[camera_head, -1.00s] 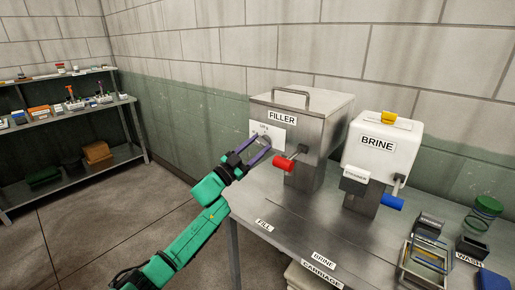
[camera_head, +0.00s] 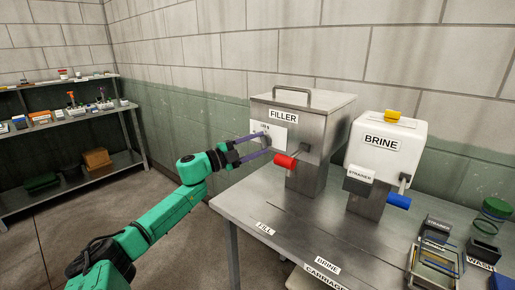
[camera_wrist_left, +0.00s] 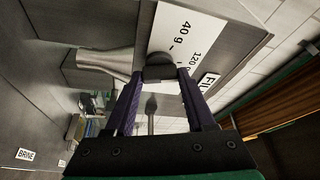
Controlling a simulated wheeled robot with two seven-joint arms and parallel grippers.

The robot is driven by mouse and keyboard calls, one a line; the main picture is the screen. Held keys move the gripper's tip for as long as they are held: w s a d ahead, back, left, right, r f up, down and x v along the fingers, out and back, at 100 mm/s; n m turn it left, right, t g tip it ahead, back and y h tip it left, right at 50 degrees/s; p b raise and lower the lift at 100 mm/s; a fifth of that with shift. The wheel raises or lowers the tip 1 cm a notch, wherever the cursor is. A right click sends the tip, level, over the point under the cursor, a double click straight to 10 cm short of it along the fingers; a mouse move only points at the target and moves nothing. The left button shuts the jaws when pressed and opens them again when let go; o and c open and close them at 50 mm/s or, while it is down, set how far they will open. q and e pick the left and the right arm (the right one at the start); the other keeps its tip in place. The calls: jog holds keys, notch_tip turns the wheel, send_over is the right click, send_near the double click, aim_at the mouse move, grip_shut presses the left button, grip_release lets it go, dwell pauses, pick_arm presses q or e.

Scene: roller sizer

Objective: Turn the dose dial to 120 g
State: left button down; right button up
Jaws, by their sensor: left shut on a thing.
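The filler (camera_head: 325,135) is a grey metal box with a lid handle, standing on the table. Its white dial plate (camera_head: 281,134) is on the front; in the wrist view the plate (camera_wrist_left: 178,22) reads "40 g" and "120 g". My left gripper (camera_head: 267,143) reaches the plate from the left. In the wrist view its purple fingers (camera_wrist_left: 160,76) are shut on the dark dose dial (camera_wrist_left: 158,60). The fingers hide much of the dial, and I cannot tell which mark it points to. My right gripper is out of view.
A red-handled lever (camera_head: 285,161) sticks out just right of my left gripper. The white brine unit (camera_head: 385,145) with a blue handle (camera_head: 399,201) stands to the right. Trays and a green-lidded jar (camera_head: 496,208) are at the far right. The table front (camera_head: 262,205) is mostly clear.

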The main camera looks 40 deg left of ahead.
pick_arm(q)
jog(key=shift+m, duration=0.7)
jog(key=shift+g, duration=0.3)
jog(key=shift+c, duration=1.2)
grip_release()
jog(key=b+v, duration=0.3)
jog(key=v, duration=1.1)
jog(key=shift+s, duration=0.25)
jog(key=shift+a+f, duration=0.1)
jog(key=shift+a, duration=0.1)
